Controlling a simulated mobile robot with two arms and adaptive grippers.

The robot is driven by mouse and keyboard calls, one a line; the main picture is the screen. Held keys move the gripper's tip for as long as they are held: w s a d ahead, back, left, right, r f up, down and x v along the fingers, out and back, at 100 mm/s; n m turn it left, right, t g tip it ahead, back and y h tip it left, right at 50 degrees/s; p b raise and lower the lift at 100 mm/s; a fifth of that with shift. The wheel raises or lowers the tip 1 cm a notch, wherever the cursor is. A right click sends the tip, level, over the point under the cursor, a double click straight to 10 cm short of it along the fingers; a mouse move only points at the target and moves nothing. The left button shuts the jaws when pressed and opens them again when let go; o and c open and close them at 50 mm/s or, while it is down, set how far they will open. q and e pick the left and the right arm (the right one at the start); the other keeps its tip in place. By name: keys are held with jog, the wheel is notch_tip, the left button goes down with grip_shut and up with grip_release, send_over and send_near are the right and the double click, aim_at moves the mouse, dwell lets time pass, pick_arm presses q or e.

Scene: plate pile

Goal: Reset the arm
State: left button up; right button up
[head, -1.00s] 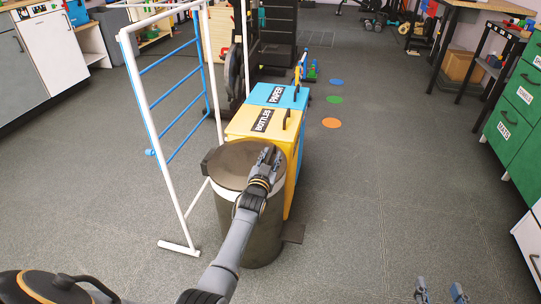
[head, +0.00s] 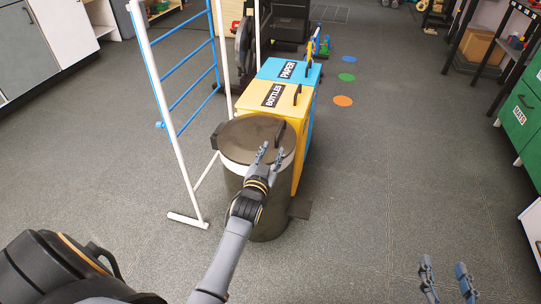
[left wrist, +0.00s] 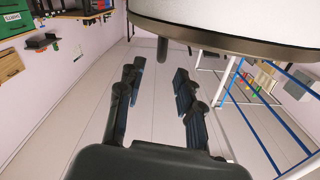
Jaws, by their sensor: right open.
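My left arm reaches up through the middle of the head view. Its gripper (head: 271,152) is in front of the near right side of a round dark bin (head: 245,207) with a brown lid. The gripper's two fingers stand apart with nothing between them. The left wrist view also shows this open, empty gripper (left wrist: 159,70), with a large round dark rim close above it. My right gripper (head: 446,268) is at the lower right of the head view, open and empty over the floor. Only its fingers show.
A yellow BOTTLES bin (head: 267,98) and a blue PAPER bin (head: 288,69) stand behind the round bin. A white rack (head: 162,92) with blue bars stands left of it. Green drawers (head: 520,118) are at the right edge. The floor between is clear.

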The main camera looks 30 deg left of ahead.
pick_arm(q)
jog(key=shift+s+d, duration=0.2)
jog(key=shift+s, duration=0.45)
